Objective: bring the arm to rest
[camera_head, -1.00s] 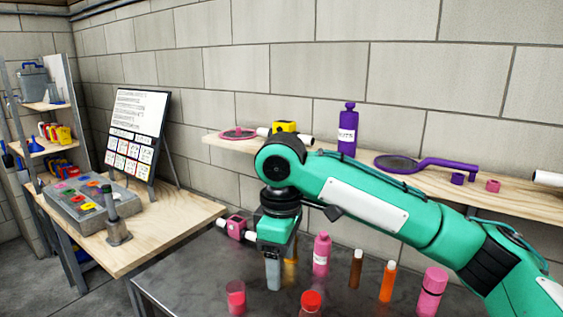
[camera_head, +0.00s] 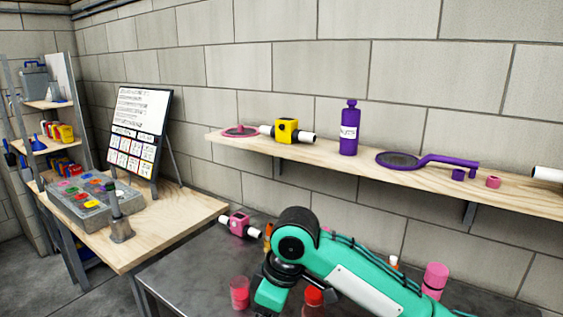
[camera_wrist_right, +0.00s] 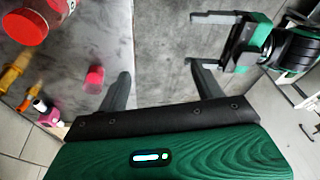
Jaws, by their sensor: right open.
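My right arm comes in from the right in the head view, low over the dark metal table (camera_head: 190,270). Its fingertips are hidden or out of frame there. In the right wrist view my right gripper (camera_wrist_right: 163,88) is open, with nothing between its fingers. It hangs beyond the table's edge, over the floor. My left gripper (camera_wrist_right: 208,45) shows at the upper right of that view, its two grey fingers apart and empty. It is not in the head view.
A pink cup (camera_head: 239,292), a red-topped jar (camera_head: 313,296) and a pink bottle (camera_head: 433,281) stand on the metal table. A pink filter housing (camera_head: 238,224) lies at its back. The wall shelf (camera_head: 330,160) holds a yellow housing (camera_head: 286,130) and a purple bottle (camera_head: 349,130).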

